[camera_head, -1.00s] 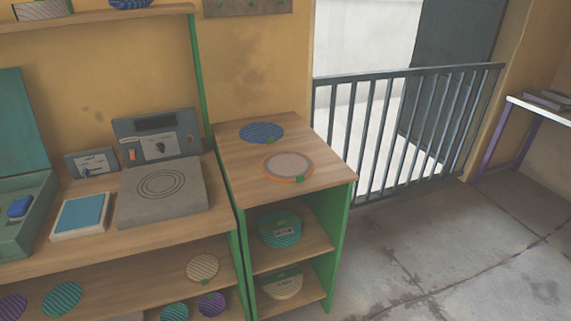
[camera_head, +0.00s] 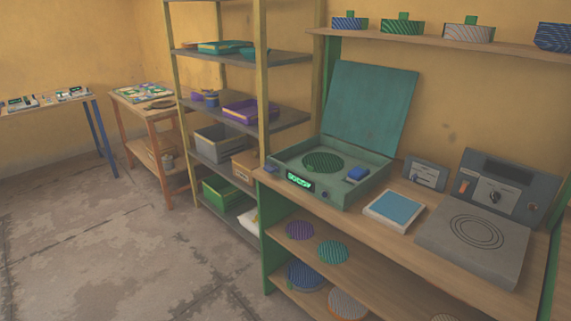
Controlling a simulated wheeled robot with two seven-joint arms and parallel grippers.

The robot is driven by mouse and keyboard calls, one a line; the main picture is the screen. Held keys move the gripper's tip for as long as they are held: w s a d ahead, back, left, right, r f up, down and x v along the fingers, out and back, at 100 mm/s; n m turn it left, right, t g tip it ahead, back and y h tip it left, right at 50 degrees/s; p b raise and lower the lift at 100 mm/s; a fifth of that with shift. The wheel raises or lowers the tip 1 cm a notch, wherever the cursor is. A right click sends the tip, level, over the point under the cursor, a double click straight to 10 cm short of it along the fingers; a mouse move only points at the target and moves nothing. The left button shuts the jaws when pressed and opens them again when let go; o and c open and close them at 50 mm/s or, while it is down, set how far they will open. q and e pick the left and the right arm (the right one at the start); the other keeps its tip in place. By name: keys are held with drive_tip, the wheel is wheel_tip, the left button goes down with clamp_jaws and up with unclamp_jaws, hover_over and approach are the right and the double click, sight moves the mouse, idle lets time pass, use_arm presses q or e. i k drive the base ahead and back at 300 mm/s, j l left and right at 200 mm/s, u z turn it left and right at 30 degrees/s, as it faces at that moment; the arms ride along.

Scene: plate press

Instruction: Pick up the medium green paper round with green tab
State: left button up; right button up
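Several green rounds show, and I cannot tell which is the medium one. A green striped round (camera_head: 333,252) lies on the shelf under the bench, with no tab that I can make out. A dark green round shape (camera_head: 323,161) shows inside the open green press (camera_head: 345,190), also without a clear tab. A thick green striped round or stack (camera_head: 402,27) with a green tab stands on the wall shelf at the top. Neither of my grippers is in view.
A purple round (camera_head: 300,230), a blue round (camera_head: 306,275) and a pale round (camera_head: 347,304) lie under the bench. A blue-topped pad (camera_head: 395,209) and a grey plate device (camera_head: 475,240) stand on it. A storage rack (camera_head: 240,122) stands left; the floor (camera_head: 120,245) there is open.

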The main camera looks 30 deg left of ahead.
sight(319, 162)
drive_tip(key=u, duration=0.7)
drive_tip(key=i+l+u, duration=0.2)
drive_tip(key=i+u, duration=0.2)
drive_tip(key=k, duration=0.05)
